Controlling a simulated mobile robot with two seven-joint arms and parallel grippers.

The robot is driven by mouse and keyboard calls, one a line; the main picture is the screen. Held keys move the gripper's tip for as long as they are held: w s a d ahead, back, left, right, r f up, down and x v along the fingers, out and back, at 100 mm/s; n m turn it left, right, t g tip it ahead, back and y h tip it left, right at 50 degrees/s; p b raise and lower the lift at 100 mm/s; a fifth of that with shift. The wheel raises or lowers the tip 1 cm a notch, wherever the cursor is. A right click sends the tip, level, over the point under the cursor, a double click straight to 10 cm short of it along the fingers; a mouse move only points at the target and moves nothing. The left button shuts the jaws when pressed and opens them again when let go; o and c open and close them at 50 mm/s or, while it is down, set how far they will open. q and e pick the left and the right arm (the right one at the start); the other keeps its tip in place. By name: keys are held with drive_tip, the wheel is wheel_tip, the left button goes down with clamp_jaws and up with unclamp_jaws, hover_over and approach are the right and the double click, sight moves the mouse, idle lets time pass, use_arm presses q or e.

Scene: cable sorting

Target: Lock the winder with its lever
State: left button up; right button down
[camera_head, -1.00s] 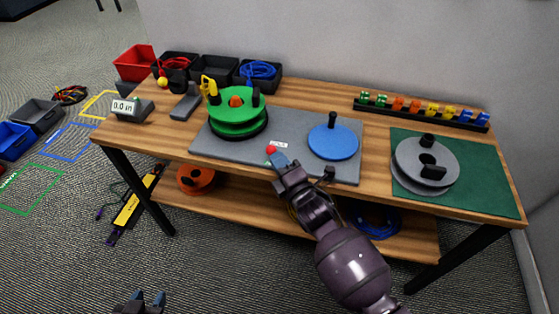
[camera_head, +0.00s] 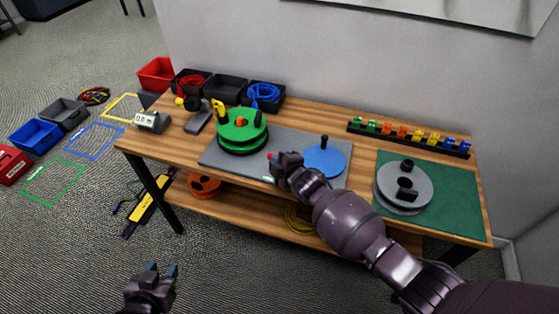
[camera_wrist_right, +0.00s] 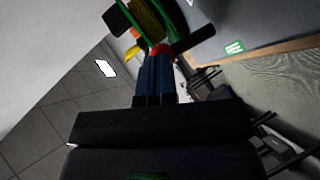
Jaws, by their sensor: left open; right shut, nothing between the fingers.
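The winder stands on a grey base plate (camera_head: 222,160), with a green reel (camera_head: 243,133) at its left and a blue disc (camera_head: 325,160) with a black upright handle at its right. A red knob (camera_head: 270,156) of the lever shows at the plate's front middle; in the wrist view the red knob (camera_wrist_right: 161,50) is beside a dark bar. My right gripper (camera_head: 277,158) is shut and empty, its fingertips at or touching the knob; contact is unclear. The lever is largely hidden by the hand. My left gripper (camera_head: 162,269) is open and empty, low in front of the table.
A grey reel (camera_head: 403,187) lies on a green mat (camera_head: 456,205) at the right. A rack of coloured clips (camera_head: 409,138) and dark bins (camera_head: 227,88) line the back. A small display (camera_head: 151,121) is at the left. The floor by my left gripper is clear.

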drive_tip(key=shift+w+r, duration=0.1)
drive_tip(key=shift+w, duration=0.25)
use_arm(q)
drive_tip(key=shift+w+a+r, duration=0.1)
drive_tip(key=shift+w+r, duration=0.15)
drive_tip(key=shift+r, duration=0.2)
use_arm(e)
drive_tip(key=shift+w+d, duration=0.1)
drive_tip(key=shift+w, duration=0.25)
use_arm(q)
drive_tip(key=shift+r, duration=0.1)
use_arm(e)
drive_tip(key=shift+r+p, duration=0.7)
drive_tip(key=shift+p, duration=0.1)
use_arm(q)
drive_tip(key=shift+s+r, duration=0.1)
drive_tip(key=shift+r, duration=0.55)
drive_tip(key=shift+s, duration=0.1)
use_arm(e)
drive_tip(key=shift+d+r, duration=0.1)
